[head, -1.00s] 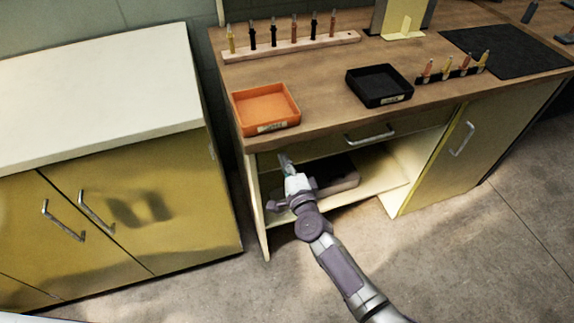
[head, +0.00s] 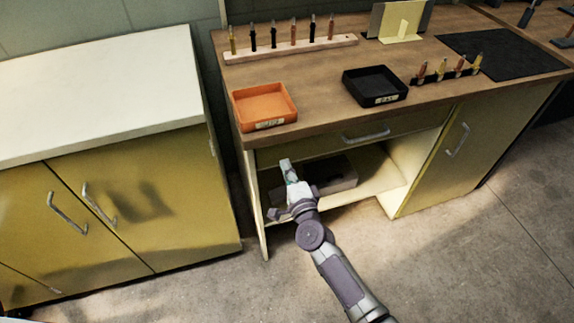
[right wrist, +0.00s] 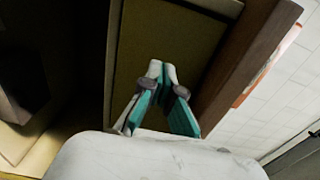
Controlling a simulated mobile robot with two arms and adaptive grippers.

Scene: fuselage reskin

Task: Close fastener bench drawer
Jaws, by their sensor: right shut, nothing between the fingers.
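The fastener bench drawer (head: 415,123) is a wide olive-yellow front with a silver handle (head: 366,136), just below the wooden bench top. Its front looks about flush with the bench; I cannot tell whether a small gap remains. My right gripper (head: 287,168) is shut and empty, near the lower left part of the drawer front, over the open shelf space. In the right wrist view its fingertips (right wrist: 162,72) point towards a yellow panel (right wrist: 190,38), likely the drawer front. Contact cannot be told. My left gripper is not in view.
An orange tray (head: 264,107) and a black tray (head: 375,87) lie on the bench top (head: 310,113). A dark box (head: 340,177) sits on the open shelf below. A yellow cabinet (head: 150,215) stands to the left. The floor in front is clear.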

